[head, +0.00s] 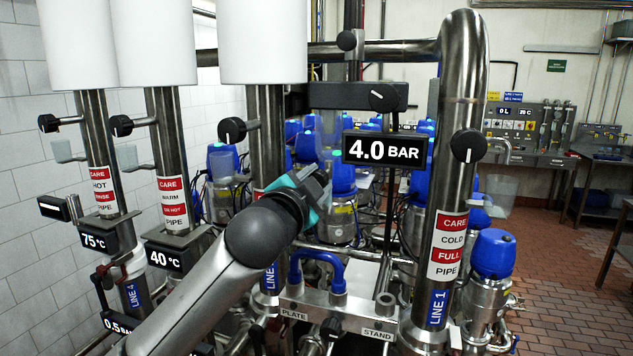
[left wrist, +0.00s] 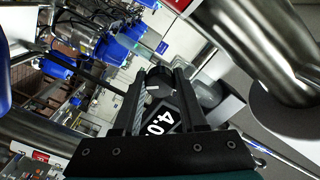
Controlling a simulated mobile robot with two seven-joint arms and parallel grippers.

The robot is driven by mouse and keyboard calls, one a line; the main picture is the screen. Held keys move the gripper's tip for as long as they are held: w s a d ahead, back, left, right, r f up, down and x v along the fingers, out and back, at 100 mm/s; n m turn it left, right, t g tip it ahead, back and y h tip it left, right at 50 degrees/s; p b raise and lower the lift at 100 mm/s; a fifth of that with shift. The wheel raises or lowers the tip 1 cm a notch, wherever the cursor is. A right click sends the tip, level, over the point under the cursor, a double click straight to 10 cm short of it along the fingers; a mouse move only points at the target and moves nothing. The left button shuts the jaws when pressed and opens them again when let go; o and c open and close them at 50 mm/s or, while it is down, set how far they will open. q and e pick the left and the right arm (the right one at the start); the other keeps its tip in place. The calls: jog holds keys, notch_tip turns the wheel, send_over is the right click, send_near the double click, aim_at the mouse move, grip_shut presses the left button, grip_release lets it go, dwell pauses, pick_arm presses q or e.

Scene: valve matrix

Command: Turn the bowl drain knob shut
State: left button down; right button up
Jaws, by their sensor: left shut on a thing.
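My left gripper (head: 318,183) reaches in from the lower left in the head view, in front of the pipes and below left of the 4.0 BAR display (head: 384,149). In the left wrist view its two fingers (left wrist: 158,78) are shut on a dark round knob (left wrist: 152,88) with a white pointer mark. In the head view my gripper and arm hide that knob. I see no label naming it, so I cannot tell from the pictures whether it is the bowl drain knob. My right gripper is not in view.
Other black knobs sit on the pipes: one on the left (head: 232,130), one on the right (head: 468,145), one on a box above the display (head: 383,97). Steel pipes (head: 465,70) and blue-capped valves (head: 493,253) crowd around. Open tiled floor (head: 570,270) lies at right.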

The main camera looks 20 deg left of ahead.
pick_arm(q)
jog(key=m, duration=0.3)
jog(key=shift+m, duration=2.3)
jog(key=shift+c, duration=2.2)
grip_release()
